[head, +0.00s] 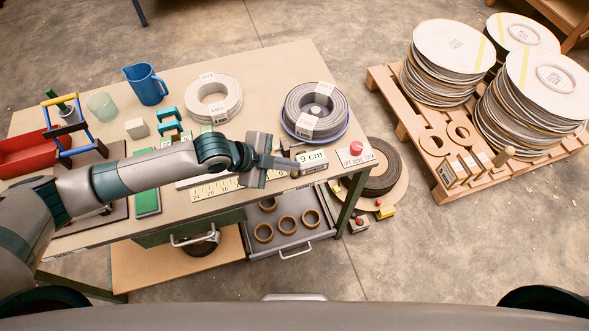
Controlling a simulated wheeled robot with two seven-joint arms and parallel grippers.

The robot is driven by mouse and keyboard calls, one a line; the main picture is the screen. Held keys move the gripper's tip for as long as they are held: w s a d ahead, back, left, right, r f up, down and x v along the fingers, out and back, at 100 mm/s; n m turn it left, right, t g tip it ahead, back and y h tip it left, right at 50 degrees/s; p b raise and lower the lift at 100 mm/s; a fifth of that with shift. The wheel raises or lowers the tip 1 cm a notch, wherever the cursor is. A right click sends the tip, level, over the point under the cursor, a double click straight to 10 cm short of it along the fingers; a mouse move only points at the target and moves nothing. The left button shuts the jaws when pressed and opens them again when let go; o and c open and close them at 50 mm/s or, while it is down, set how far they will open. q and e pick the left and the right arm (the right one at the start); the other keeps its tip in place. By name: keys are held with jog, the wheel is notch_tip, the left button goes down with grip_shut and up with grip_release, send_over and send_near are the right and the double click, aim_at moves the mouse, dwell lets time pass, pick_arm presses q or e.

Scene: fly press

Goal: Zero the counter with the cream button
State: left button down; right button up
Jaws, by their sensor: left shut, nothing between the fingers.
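The counter (312,157) is a small box with a pale display reading 9 cm, at the right front of the workbench. My left arm reaches across the bench from the left. My left gripper (296,163) is shut and empty, with its fingertips at the left end of the counter. I cannot tell whether they touch it. I cannot make out the cream button; the gripper covers that end of the counter. A red button (356,147) stands on a pale plate to the right of the counter. My right gripper is not in view.
A grey coil (334,103) on a blue-rimmed turntable and a white coil (228,92) lie behind the gripper. A yellow ruler strip (212,188) runs along the front. An open drawer (262,216) holds several brown rings. A pallet (408,118) stands right.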

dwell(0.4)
pick_arm(q)
jog(key=shift+s+a+f+b, duration=0.15)
jog(key=shift+s+f+b, duration=0.05)
jog(key=shift+f, duration=0.25)
jog(key=shift+s+a+f+b, duration=0.1)
jog(key=shift+s+f+b, duration=0.1)
jog(key=shift+f, duration=0.4)
dwell(0.9)
jog(key=shift+r, duration=0.1)
jog(key=shift+w+d+r+p, duration=0.15)
jog(key=shift+r+p, duration=0.3)
jog(key=shift+p, duration=0.05)
jog(key=shift+r, duration=0.1)
jog(key=shift+w+d+r+p, duration=0.1)
jog(key=shift+w+r+p, duration=0.05)
jog(key=shift+r+p, duration=0.6)
jog(key=shift+w+r+p, duration=0.1)
jog(key=shift+r+p, duration=1.4)
jog(key=shift+r, duration=0.55)
jog(key=shift+d, duration=0.1)
